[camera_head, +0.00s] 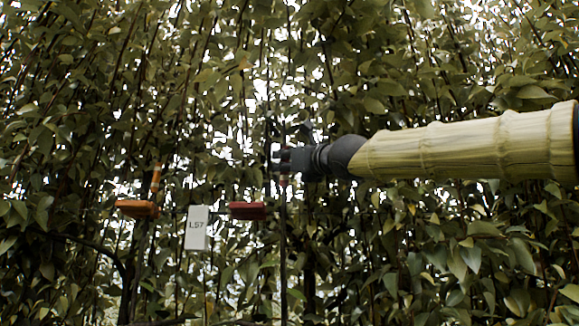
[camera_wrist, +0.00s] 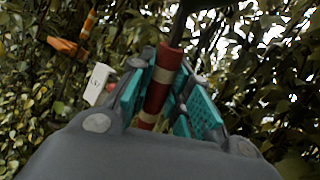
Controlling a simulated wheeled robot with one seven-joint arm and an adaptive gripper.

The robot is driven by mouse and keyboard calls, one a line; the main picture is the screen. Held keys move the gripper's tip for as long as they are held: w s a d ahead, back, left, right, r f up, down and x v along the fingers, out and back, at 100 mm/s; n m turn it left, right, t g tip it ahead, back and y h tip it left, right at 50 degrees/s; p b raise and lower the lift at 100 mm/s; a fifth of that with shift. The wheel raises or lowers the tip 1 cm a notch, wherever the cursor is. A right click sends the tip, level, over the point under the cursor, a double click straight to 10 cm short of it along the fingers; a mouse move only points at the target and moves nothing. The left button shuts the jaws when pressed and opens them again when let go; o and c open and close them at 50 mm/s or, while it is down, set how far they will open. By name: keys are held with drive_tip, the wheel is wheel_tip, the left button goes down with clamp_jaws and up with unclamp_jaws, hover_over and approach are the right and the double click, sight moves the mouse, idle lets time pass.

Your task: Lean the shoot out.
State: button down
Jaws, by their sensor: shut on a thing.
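My gripper (camera_head: 277,158) is shut on the shoot. In the wrist view, the turquoise pads of my gripper (camera_wrist: 165,95) lie on both sides of the shoot's red and cream banded section (camera_wrist: 158,88). The dark upper part of the shoot runs up past the top edge there. In the head view, the shoot (camera_head: 284,245) is a thin, dark, nearly upright stem that runs down below my gripper. Its banded section is mostly hidden by my fingers in that view.
A white tag reading L57 (camera_head: 197,228) hangs left of my gripper, between an orange block (camera_head: 137,209) and a dark red block (camera_head: 248,211). An orange banded stem (camera_head: 155,180) rises above the orange block. Dense leaves and thin stems fill the background.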

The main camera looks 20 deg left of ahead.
drive_tip(key=shift+f, duration=0.15)
drive_tip(key=c, duration=1.5)
unclamp_jaws()
drive_tip(key=shift+o, duration=1)
drive_tip(key=shift+w+a, duration=0.15)
drive_tip(key=shift+s+d, duration=0.2)
drive_tip(key=shift+s, duration=0.05)
